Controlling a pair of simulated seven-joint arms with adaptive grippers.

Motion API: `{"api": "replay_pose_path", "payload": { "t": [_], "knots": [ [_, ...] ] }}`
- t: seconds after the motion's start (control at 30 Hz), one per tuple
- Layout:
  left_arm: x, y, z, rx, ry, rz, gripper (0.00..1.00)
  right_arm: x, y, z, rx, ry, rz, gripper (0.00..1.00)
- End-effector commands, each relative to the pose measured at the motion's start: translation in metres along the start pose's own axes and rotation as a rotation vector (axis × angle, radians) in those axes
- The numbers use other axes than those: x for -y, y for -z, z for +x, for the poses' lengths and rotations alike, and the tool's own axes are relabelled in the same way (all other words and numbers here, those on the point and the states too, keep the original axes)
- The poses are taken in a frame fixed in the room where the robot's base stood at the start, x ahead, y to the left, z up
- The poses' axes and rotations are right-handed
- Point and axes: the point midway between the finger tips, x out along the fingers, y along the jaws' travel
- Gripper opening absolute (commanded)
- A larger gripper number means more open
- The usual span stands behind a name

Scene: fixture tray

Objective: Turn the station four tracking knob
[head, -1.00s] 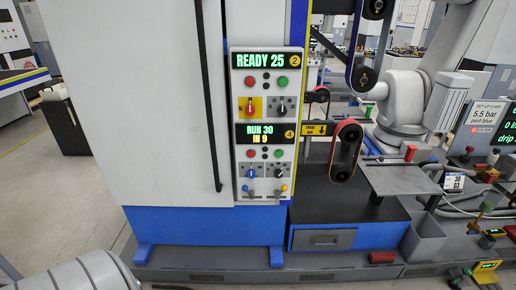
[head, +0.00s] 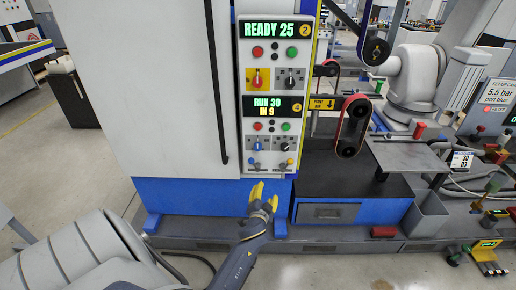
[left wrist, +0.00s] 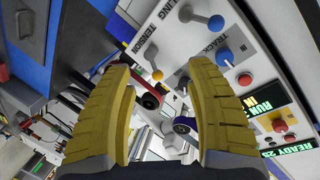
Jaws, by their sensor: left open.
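The station four panel is the lower part of the control panel, marked 4, with a display (head: 272,106) reading RUN 30 IN 9. Its blue knob (head: 257,145) is at left; in the left wrist view the blue knob (left wrist: 225,57) is beside a partly visible label reading TRACK. A black knob (head: 284,145) is to its right. My left gripper (head: 264,192) has yellow fingers and is below the panel, apart from the knobs. In the left wrist view my left gripper (left wrist: 160,66) is open and empty. My right gripper is not in view.
Below the knobs are a blue-balled lever (head: 256,164) and a yellow-balled lever (head: 290,162). Station two's red knob (head: 257,80) is above. Red and green buttons sit over each knob row. A belt arm (head: 353,125) stands right of the panel. A drawer cabinet (head: 327,212) is at lower right.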

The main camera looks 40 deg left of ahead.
Motion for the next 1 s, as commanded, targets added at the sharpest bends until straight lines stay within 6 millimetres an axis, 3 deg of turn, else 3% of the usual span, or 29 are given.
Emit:
{"api": "replay_pose_path", "payload": {
  "t": [0.03,0.1,0.27,0.57,1.0],
  "knots": [
    [0.027,0.015,-0.002,-0.018,0.056,0.007,0.56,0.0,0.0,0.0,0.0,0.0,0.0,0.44],
    [0.056,0.029,-0.007,-0.032,0.119,0.017,0.56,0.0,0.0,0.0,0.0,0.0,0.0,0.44],
    [0.098,0.048,-0.018,-0.049,0.216,0.039,0.56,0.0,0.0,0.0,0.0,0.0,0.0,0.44],
    [0.106,0.047,0.0,-0.037,0.231,0.029,0.56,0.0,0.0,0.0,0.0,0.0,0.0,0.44],
    [0.124,0.05,0.077,-0.036,0.23,0.029,0.56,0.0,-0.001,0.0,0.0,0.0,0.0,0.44]
  ]
}}
